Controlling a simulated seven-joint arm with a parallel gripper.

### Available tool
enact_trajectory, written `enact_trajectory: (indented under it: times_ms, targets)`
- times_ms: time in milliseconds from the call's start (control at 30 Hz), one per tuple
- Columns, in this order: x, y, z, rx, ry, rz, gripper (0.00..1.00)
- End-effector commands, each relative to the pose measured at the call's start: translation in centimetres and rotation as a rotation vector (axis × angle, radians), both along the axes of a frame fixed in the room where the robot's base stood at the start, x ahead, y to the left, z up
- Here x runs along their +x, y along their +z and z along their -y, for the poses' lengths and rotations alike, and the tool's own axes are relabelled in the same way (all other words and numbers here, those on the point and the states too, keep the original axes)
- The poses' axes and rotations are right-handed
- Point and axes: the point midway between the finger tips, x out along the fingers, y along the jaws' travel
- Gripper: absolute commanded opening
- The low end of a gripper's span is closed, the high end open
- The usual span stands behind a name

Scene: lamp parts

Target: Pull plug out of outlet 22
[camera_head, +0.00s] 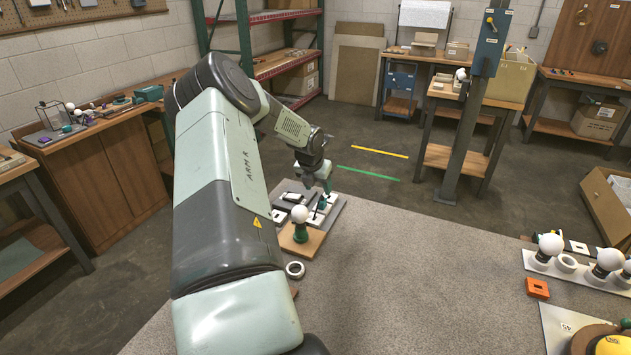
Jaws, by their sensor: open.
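My gripper (326,188) points down over the grey board at the far edge of the table. It is small in view, and its fingers are close to a small dark green piece (322,203) that may be the plug. I cannot tell whether they touch it. My gripper is open. The grey board (338,211) carries several white and dark outlet-like pieces (316,216). No number is readable, so I cannot tell which one is outlet 22.
A white bulb (299,214) on a green base stands on a wooden board (302,246) in front of the grey board. A white ring (295,270) lies nearer. An orange block (538,289) and bulbs (551,245) are at the right. The table's middle (430,280) is clear.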

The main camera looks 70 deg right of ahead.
Motion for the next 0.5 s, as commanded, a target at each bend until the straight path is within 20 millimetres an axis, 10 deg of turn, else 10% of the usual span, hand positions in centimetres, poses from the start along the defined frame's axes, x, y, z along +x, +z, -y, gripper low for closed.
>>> enact_trajectory:
  times_ms: [500]
  targets:
    - [0.0,-7.4,3.0,0.000,-0.001,0.002,0.55]
